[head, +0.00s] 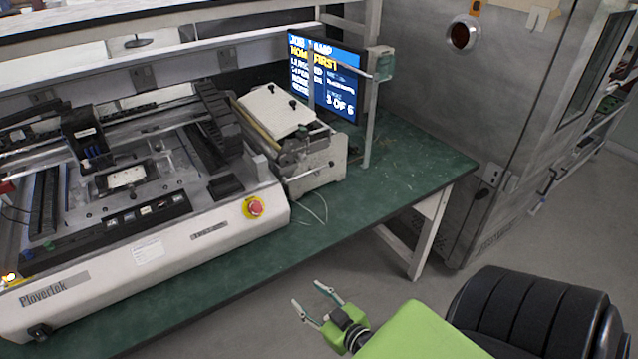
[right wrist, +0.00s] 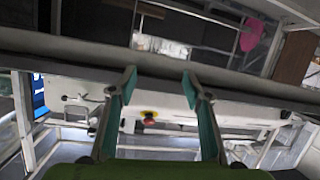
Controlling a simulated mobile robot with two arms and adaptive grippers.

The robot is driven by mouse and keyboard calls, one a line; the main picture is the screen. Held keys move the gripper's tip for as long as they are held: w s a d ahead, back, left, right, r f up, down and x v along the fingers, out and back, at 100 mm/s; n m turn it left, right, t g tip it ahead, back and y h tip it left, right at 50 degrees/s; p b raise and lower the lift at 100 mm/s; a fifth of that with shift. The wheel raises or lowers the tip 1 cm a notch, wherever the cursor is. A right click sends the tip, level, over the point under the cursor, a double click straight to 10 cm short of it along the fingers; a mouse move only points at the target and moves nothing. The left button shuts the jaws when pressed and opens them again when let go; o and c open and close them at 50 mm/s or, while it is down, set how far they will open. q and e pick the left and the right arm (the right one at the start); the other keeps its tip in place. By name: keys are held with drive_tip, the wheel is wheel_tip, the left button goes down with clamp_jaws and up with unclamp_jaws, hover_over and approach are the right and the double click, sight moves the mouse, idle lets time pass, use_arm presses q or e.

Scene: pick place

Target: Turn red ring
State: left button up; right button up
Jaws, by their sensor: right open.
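The red ring (head: 254,207) is a small round red knob on a yellow base, on the front right corner of the white machine (head: 150,268). In the right wrist view the red ring (right wrist: 149,120) shows small, between my finger lengths and well beyond them. My right gripper (head: 308,294) is open and empty, in front of the green bench's edge, to the right of and lower in the picture than the ring. Its two fingers (right wrist: 158,78) stand wide apart and touch nothing that I can see. My left gripper is not in view.
The green bench top (head: 420,165) is bare at the right. A box-shaped unit (head: 308,160) and a blue screen (head: 330,85) stand behind the ring. A loose thin cable (head: 318,208) lies right of it. A black padded seat (head: 535,310) is at the lower right.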

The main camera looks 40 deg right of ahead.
drive_tip(key=shift+s+f+g, duration=0.15)
drive_tip(key=shift+s+f, duration=0.2)
drive_tip(key=shift+f, duration=0.4)
drive_tip(key=shift+s+f+g, duration=0.15)
drive_tip(key=shift+s+f, duration=0.2)
drive_tip(key=shift+f, duration=0.4)
drive_tip(key=s+a+f+g+y, duration=0.1)
drive_tip(key=s+a+f+g, duration=0.15)
drive_tip(key=s+f, duration=0.5)
drive_tip(key=s+a+f+g, duration=0.2)
drive_tip(key=s+f+g, duration=0.15)
drive_tip(key=f, duration=0.65)
drive_tip(key=s+a+f+g, duration=0.2)
drive_tip(key=s+f, duration=0.2)
drive_tip(key=s, duration=0.3)
drive_tip(key=s+a+f+n+g, duration=0.1)
drive_tip(key=s+f+g, duration=0.1)
drive_tip(key=s+f, duration=0.3)
drive_tip(key=s+a+f+g, duration=0.2)
drive_tip(key=s+f, duration=0.2)
drive_tip(key=s, duration=0.7)
drive_tip(key=shift+a+f+n+g, duration=0.3)
drive_tip(key=shift+f+g, duration=0.1)
